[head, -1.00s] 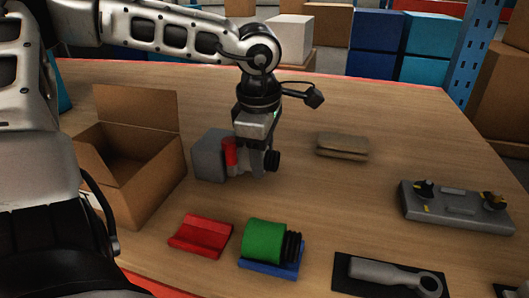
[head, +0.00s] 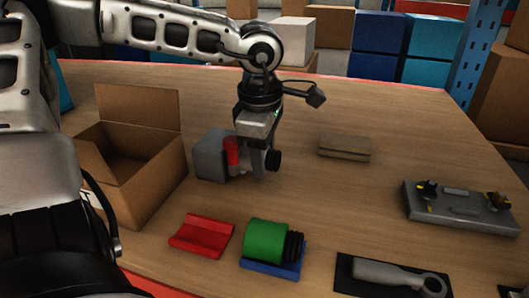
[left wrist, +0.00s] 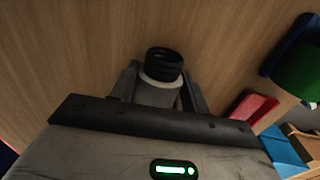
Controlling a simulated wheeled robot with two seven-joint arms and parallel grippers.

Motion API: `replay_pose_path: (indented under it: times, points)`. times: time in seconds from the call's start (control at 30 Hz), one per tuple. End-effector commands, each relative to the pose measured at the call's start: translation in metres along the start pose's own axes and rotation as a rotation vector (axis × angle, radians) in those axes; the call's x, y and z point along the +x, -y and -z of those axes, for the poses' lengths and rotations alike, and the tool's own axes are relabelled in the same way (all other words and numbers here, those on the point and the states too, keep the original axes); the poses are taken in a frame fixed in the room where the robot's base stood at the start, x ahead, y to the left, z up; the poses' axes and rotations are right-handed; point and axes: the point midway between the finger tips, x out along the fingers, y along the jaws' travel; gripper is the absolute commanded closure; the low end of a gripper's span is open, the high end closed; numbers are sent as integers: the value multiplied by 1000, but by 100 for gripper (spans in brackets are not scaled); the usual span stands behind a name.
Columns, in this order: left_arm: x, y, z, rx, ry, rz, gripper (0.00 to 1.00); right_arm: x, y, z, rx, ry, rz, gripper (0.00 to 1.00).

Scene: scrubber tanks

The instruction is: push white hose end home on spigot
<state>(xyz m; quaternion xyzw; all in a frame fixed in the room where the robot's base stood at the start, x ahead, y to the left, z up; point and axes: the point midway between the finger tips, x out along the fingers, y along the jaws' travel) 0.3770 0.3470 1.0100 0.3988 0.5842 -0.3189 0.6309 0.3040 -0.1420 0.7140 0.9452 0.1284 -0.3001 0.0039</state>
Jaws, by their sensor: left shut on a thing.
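My left gripper (head: 256,165) points down beside a grey block (head: 210,156) and is shut on the white hose end. In the left wrist view the white hose end (left wrist: 158,92) sits between the two fingers, with its black ribbed hose (left wrist: 163,63) sticking out beyond them. In the head view that black part (head: 272,161) faces right, away from the block. A red upright part (head: 232,152) stands between the block and the gripper. The spigot is hidden behind the fingers, so how far the hose end sits on it cannot be told. My right gripper is not in view.
An open cardboard box (head: 150,190) is at the left. An empty red cradle (head: 202,234) and a green hose end (head: 268,239) on a blue cradle (head: 272,268) lie in front. A brown pad (head: 344,146), a grey plate (head: 462,212) and a grey tool (head: 390,274) lie to the right.

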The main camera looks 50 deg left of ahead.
Motion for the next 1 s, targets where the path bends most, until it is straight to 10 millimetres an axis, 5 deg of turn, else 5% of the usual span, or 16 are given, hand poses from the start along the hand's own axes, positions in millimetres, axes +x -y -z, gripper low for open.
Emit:
replay_pose_path:
  times: [0.57,0.6,0.7,1.0]
  points:
    - [0,0,13,-1,-5,2,85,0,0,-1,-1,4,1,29]
    - [0,0,13,-1,-6,2,52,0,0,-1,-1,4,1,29]
    - [0,0,13,-1,-5,1,29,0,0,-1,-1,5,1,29]
    - [0,0,12,0,-2,1,29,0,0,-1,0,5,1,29]
